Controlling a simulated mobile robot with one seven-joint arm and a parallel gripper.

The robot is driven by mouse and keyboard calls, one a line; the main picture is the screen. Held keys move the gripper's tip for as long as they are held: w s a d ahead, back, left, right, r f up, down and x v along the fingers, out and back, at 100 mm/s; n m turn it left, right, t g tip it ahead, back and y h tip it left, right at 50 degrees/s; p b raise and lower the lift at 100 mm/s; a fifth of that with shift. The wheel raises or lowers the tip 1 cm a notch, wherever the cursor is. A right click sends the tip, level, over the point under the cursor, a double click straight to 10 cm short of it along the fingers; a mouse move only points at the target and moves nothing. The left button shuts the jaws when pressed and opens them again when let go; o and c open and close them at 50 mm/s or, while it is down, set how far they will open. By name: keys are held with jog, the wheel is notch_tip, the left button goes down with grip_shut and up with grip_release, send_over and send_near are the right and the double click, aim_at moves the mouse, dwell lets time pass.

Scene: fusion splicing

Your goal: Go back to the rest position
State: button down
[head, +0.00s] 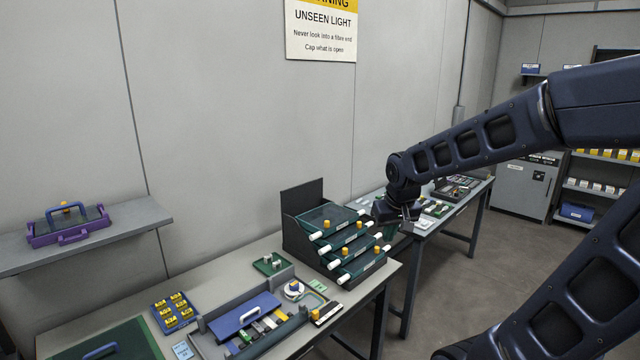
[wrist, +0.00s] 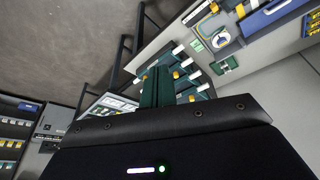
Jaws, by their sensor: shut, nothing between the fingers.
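My gripper (head: 391,228) hangs at the end of my arm, just right of the tiered splice tray rack (head: 296,238), near the gap between the two benches. In the wrist view its fingers (wrist: 157,72) are together with nothing between them, and the rack's trays (wrist: 190,92) show close beyond them. In the head view the fingertips are small and partly lost against the rack and far bench. Whether they touch the rack I cannot tell.
The near bench (head: 248,273) carries a blue-lidded tray (head: 243,312), a blue tray of yellow pieces (head: 174,312) and a small green tray (head: 268,265). The far bench (head: 440,222) holds small parts. A wall shelf (head: 130,228) bears a purple case (head: 68,230). Open floor (head: 450,285) lies to the right.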

jog(key=s+d+r+m, duration=0.2)
jog(key=s+d+r, duration=0.3)
jog(key=s+d, duration=0.4)
jog(key=shift+d+r+m+t+h, duration=0.3)
jog(key=shift+d+r+t, duration=0.1)
jog(key=shift+d, duration=0.15)
dwell(0.4)
